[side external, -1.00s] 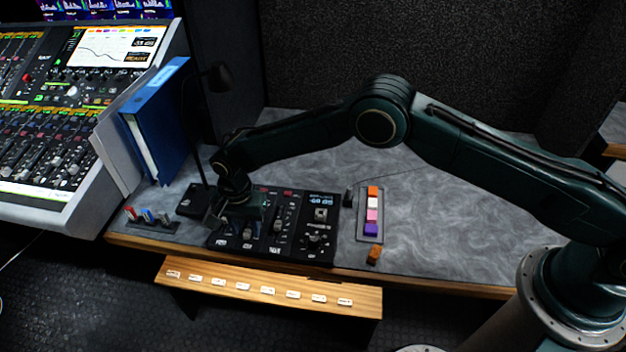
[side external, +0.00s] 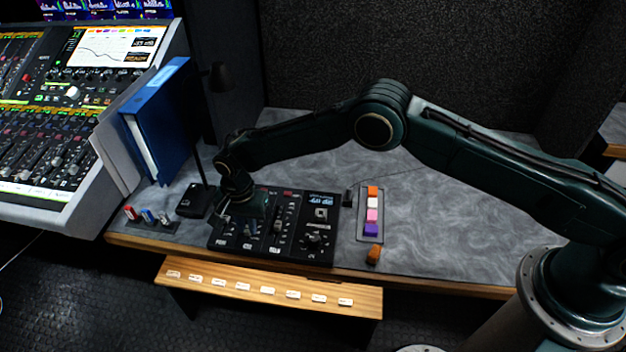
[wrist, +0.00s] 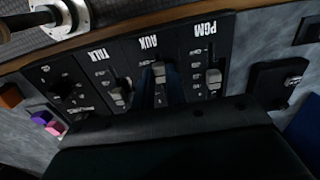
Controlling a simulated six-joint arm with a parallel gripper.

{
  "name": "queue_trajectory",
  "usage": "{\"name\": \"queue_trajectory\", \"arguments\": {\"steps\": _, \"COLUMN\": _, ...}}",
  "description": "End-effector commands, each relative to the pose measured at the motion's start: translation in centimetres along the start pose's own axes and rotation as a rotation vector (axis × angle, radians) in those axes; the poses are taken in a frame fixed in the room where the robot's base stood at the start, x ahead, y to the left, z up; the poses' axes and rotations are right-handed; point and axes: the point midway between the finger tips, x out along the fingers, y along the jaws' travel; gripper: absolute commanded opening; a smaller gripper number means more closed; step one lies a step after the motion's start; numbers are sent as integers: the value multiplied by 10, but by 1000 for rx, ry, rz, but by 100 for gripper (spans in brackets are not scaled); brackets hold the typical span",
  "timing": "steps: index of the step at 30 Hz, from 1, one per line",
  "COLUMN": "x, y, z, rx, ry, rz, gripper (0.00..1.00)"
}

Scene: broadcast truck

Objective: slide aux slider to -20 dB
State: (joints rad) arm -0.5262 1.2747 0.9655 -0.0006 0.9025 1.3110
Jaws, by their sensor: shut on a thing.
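The black slider panel (side external: 290,250) lies flat near the table's front edge. It also shows in the wrist view, with PGM, AUX and TALK slider columns. The aux slider's pale knob (wrist: 163,70) is in the middle column. My gripper (wrist: 162,90) is down over that column, with its two fingers shut on the knob. In the side view my gripper (side external: 250,228) covers the left part of the panel and hides most of the aux track. The panel's display (side external: 320,200) is lit, but I cannot read its number clearly. The aux scale marks are too small to read.
The talk knob (wrist: 118,97) and PGM knob (wrist: 213,79) stand close on either side. A black lamp base (side external: 195,201) and a switch strip (side external: 152,220) sit left of the panel. A tray of coloured blocks (side external: 371,212) lies right. A blue binder (side external: 165,120) stands behind.

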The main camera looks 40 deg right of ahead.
Motion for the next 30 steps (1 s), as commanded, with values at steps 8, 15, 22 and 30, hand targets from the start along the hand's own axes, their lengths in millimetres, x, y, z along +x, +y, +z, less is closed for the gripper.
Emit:
{"name": "queue_trajectory", "arguments": {"steps": 8, "x": 0, "y": 0, "z": -26, "rx": 1, "ry": 1, "rz": -2, "gripper": 0}}
{"name": "queue_trajectory", "arguments": {"steps": 15, "x": 0, "y": 0, "z": -26, "rx": 1, "ry": 1, "rz": -2, "gripper": 19}}
{"name": "queue_trajectory", "arguments": {"steps": 22, "x": 0, "y": 0, "z": -26, "rx": 1, "ry": 1, "rz": -1, "gripper": 36}}
{"name": "queue_trajectory", "arguments": {"steps": 30, "x": -3, "y": 0, "z": -26, "rx": 1, "ry": 1, "rz": -2, "gripper": 36}}
